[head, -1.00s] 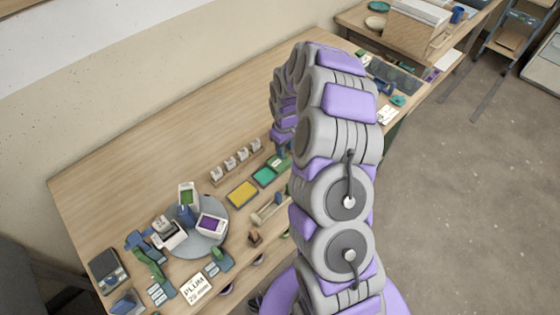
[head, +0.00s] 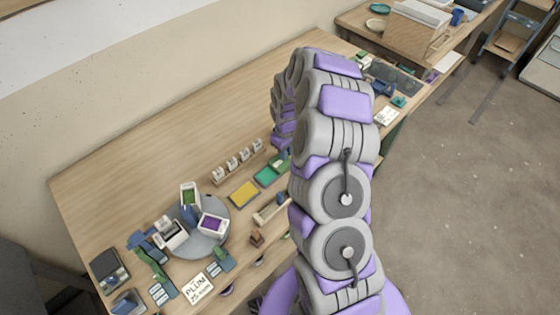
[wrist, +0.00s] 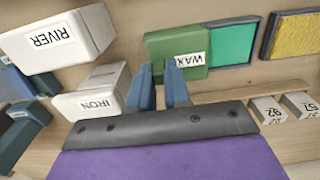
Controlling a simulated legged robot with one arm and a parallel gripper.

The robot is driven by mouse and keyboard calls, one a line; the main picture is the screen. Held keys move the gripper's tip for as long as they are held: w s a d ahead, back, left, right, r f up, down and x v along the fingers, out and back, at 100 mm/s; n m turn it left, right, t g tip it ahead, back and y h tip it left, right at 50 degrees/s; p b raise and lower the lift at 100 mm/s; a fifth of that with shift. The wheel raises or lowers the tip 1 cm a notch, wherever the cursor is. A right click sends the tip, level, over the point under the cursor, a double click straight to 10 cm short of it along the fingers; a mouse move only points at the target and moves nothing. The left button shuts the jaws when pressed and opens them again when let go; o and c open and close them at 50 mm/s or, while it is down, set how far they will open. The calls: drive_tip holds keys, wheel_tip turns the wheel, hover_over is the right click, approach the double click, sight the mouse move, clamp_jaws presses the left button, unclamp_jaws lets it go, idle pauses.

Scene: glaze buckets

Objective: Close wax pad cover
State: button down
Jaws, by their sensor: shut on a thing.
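The wax pad's green cover (wrist: 165,47), with a white WAX label, stands beside the bright green pad (wrist: 231,45). The pad's face is uncovered, and it also shows in the head view (head: 266,174). My gripper (wrist: 158,68) has its two blue fingers at the cover's near edge, left of the label, and is shut on the cover. The exact contact is partly hidden by the fingers. In the head view, my gripper (head: 281,150) is small at the cover, partly behind my arm.
A yellow pad (wrist: 295,35) lies beside the green pad. White blocks labelled RIVER (wrist: 60,40) and IRON (wrist: 95,95) are to the left. Small numbered white blocks (wrist: 268,110) stand at the right. A round turntable (head: 208,238) is at the left of the bench.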

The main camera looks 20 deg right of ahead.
drive_tip(key=shift+w, duration=0.1)
drive_tip(key=shift+s+a+r+p, duration=0.1)
drive_tip(key=shift+s+a, duration=0.25)
drive_tip(key=shift+a, duration=0.65)
drive_tip(key=shift+s+a+p, duration=0.15)
drive_tip(key=shift+s+a, duration=0.25)
drive_tip(key=shift+a, duration=0.65)
drive_tip(key=shift+s+a+r+p, duration=0.1)
drive_tip(key=shift+s+a, duration=0.25)
drive_tip(key=shift+a, duration=0.65)
drive_tip(key=c, duration=1.2)
unclamp_jaws()
drive_tip(key=shift+s+a+f, duration=0.15)
drive_tip(key=shift+o, duration=0.2)
wheel_tip(320, 180, up, 7)
drive_tip(key=p, duration=0.3)
